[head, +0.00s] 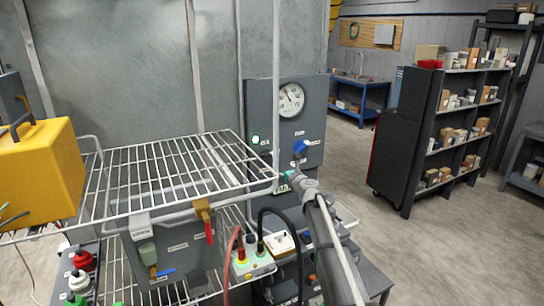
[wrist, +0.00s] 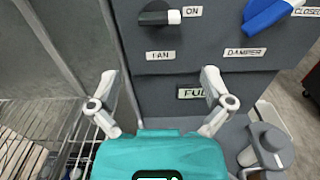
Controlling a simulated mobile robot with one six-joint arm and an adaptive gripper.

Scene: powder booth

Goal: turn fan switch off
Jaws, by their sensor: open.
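The fan switch (wrist: 160,14) is a black rotary knob with a white pointer on a dark grey panel, at the top of the wrist view. Its pointer faces right, toward the ON label (wrist: 193,11). The FAN label (wrist: 160,56) is below it. My gripper (wrist: 158,76) is open and empty, its two fingers spread apart below the switch in the picture and not touching it.
A blue damper handle (wrist: 268,14) sits right of the switch, near a CLOSED label. A round gauge (head: 291,100) is above on the panel. A white wire rack (head: 150,180) is left of my arm, with a yellow box (head: 40,172). A grey cup-like part (wrist: 266,146) is lower right.

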